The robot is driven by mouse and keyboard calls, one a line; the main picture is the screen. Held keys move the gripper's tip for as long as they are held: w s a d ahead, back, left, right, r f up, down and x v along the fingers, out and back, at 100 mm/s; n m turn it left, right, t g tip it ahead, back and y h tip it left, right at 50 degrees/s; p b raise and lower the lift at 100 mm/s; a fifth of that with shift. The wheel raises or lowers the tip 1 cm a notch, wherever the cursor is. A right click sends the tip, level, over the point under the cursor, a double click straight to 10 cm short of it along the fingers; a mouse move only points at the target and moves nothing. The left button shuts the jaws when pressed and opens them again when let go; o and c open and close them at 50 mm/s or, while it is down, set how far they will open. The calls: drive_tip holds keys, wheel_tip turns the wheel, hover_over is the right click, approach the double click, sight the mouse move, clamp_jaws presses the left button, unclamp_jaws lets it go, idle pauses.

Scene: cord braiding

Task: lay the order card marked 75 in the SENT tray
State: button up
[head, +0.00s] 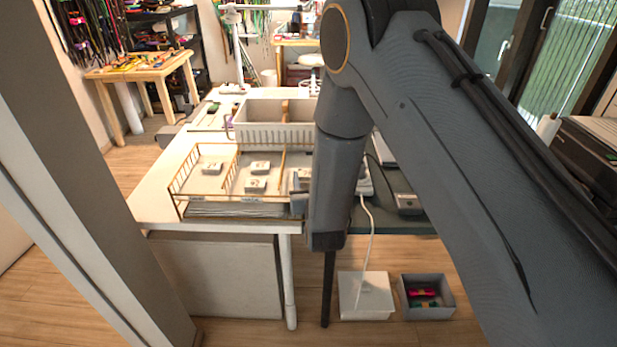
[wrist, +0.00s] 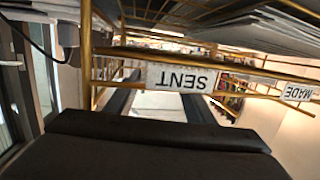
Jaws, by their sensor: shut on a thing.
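In the wrist view, which is upside down, my gripper (wrist: 157,97) is shut on a white card (wrist: 160,106) held between its dark fingers. I cannot read a number on it. The SENT tray's brass wire front (wrist: 240,72) with its SENT label (wrist: 183,79) crosses the view just beyond the fingers. I cannot tell whether the card is above the tray or in front of it. In the head view my arm hides the gripper and much of the SENT part of the brass wire tray (head: 180,205).
A MADE label (wrist: 298,92) marks the neighbouring compartment. Several small pale blocks (head: 255,185) lie in the wire compartments. A white basket (head: 270,131) stands behind them. A white cable (head: 373,230) hangs off the table, above a white bin (head: 350,305) and a grey bin (head: 447,312).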

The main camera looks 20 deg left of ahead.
drive_tip(key=shift+f+b, duration=0.3)
drive_tip(key=shift+f, duration=0.1)
drive_tip(key=shift+f, duration=0.2)
drive_tip(key=o, duration=0.8)
drive_tip(key=shift+o, duration=0.2)
drive_tip(key=shift+r+p, duration=0.3)
drive_tip(key=shift+r, duration=0.25)
drive_tip(key=b+v, duration=0.3)
drive_tip(key=v, duration=0.9)
drive_tip(key=shift+b, duration=0.3)
drive_tip(key=shift+s+a, duration=0.1)
